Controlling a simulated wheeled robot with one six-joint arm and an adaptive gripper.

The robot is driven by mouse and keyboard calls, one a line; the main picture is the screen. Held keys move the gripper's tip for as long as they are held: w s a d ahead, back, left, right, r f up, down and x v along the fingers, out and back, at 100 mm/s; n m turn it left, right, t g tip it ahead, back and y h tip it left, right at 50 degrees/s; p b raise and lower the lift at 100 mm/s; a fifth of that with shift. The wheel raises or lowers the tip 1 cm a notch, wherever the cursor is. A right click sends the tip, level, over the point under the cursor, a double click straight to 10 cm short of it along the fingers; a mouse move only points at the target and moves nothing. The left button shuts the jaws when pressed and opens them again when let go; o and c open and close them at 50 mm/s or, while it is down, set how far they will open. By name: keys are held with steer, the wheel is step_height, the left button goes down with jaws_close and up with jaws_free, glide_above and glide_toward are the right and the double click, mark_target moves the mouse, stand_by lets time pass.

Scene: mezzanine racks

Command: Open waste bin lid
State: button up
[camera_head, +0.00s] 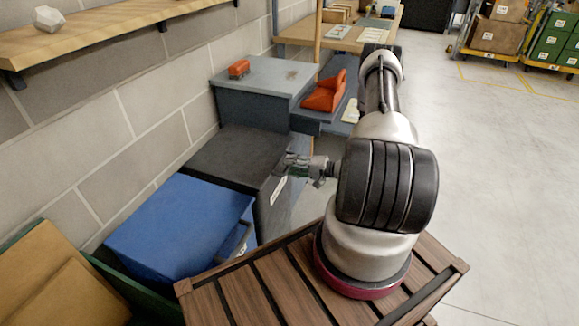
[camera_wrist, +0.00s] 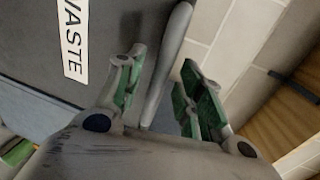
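The waste bin (camera_head: 228,158) is a dark box with a flat lid that looks closed, against the wall left of my arm. Its white label (camera_head: 278,190) is on the side facing right; in the wrist view the label (camera_wrist: 74,38) reads "WASTE". My gripper (camera_head: 290,165) is at the bin's upper right edge. In the wrist view my gripper (camera_wrist: 165,95) is open, its green-padded fingers apart on either side of a grey rounded edge of the lid (camera_wrist: 168,62). The edge's lower end is hidden behind the gripper. I cannot tell whether a finger touches it.
A blue bin (camera_head: 180,225) stands in front of the waste bin, and cardboard (camera_head: 50,280) leans at the lower left. A grey cabinet (camera_head: 262,78) with an orange item stands behind. A wooden shelf (camera_head: 110,30) runs along the wall. The floor (camera_head: 500,160) at right is clear.

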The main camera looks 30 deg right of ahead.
steer(key=shift+w+a+f, duration=0.15)
steer(key=shift+w+a, duration=0.3)
steer(key=shift+w, duration=0.1)
jaws_close()
